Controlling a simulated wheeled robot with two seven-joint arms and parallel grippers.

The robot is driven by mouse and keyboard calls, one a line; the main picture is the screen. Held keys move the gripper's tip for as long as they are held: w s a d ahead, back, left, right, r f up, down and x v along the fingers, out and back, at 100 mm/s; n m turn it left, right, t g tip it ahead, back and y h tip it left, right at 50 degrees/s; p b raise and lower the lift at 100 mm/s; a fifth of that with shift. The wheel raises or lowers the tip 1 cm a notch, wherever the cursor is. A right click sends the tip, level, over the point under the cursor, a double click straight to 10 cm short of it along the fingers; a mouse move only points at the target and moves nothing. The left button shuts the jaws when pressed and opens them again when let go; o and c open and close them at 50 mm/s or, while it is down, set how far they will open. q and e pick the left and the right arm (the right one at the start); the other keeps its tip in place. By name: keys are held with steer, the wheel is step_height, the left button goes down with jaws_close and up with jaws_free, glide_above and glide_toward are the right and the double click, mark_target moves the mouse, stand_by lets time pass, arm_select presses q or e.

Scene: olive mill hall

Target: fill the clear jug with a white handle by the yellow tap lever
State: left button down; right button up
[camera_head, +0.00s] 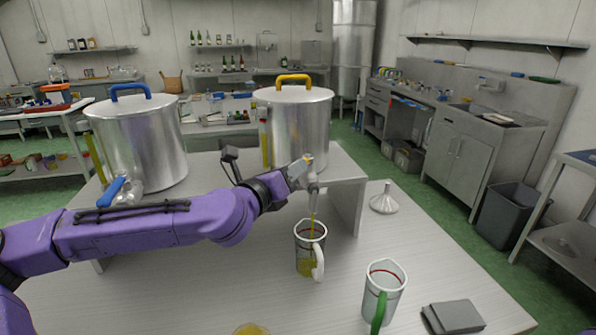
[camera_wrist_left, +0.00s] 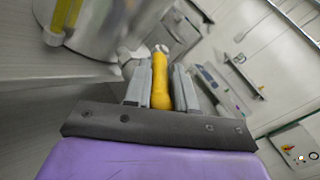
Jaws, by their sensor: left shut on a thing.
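The clear jug with a white handle (camera_head: 309,244) stands upright on the table below the tap of the right steel tank (camera_head: 298,130), which has a yellow lid handle. A thin yellow-green stream runs from the tap into the jug, and yellow-green liquid covers its lower part. My left gripper (camera_head: 303,168) is at that tap. In the left wrist view its two fingers are shut on the yellow tap lever (camera_wrist_left: 161,82). The lever is mostly hidden by the gripper in the head view. My right gripper is not in view.
A second jug with a green handle (camera_head: 384,290) stands at front right, beside a grey flat block (camera_head: 453,316). The left tank (camera_head: 137,145) has a blue lid handle and blue tap lever (camera_head: 112,191). A yellow round thing shows at the bottom edge.

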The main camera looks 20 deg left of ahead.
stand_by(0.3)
arm_select(q)
steer(key=c, duration=1)
jaws_free()
steer(key=shift+c, duration=0.2)
steer(key=s+a+b, duration=0.2)
steer(key=s+b, duration=0.3)
steer(key=s, duration=0.5)
steer(key=shift+s+b, duration=0.2)
steer(key=shift+b, duration=0.1)
